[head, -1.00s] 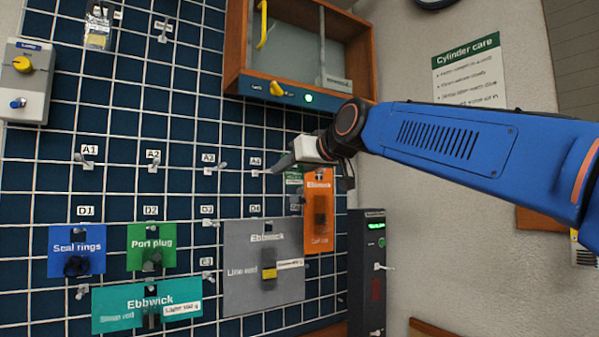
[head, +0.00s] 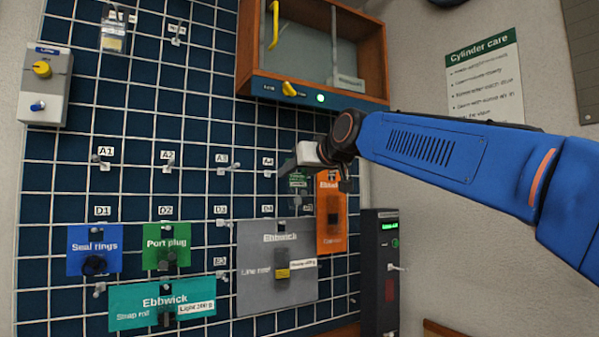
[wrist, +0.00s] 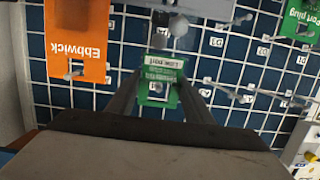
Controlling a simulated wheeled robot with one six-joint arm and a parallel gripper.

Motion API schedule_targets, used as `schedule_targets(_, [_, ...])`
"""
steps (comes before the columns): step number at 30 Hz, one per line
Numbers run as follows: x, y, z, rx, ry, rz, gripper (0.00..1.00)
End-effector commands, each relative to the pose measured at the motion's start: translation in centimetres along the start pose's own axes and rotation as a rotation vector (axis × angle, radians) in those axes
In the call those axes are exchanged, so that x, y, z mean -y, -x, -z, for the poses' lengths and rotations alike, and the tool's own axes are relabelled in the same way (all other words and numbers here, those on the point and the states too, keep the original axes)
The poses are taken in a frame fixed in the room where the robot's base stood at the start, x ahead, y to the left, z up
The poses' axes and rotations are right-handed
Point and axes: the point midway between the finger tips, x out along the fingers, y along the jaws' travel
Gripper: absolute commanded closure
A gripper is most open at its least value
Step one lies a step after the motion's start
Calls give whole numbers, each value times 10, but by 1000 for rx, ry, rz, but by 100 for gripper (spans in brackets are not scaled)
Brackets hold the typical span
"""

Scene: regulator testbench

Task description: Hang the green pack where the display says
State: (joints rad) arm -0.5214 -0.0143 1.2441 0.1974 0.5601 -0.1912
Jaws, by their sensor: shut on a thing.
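My gripper (head: 290,168) is shut on the green pack (head: 298,181), a small green card hanging just below the jaws, right of the A4 label (head: 267,161). In the wrist view the green pack (wrist: 162,68) shows upside down between the two fingers of my gripper (wrist: 160,84), with a pale title strip. Its clear lower part is hard to make out. The display (head: 390,226) is a lit green strip on the dark box right of the board; its text is too small to read.
Hooks A1 (head: 104,165), A2 (head: 167,168) and A3 (head: 223,168) look bare. An orange Ebbwick pack (head: 331,240) hangs close below right of my gripper. A large grey pack (head: 255,250), green Port plug pack (head: 166,238) and blue Seal rings pack (head: 85,240) hang lower. A wooden cabinet (head: 245,45) is above.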

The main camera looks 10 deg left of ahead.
Motion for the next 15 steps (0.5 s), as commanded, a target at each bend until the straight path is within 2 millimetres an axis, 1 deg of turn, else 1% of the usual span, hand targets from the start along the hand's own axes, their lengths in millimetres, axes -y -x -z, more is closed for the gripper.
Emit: schedule_targets(15, [0, -26, 3, 0, 0, 0, 80])
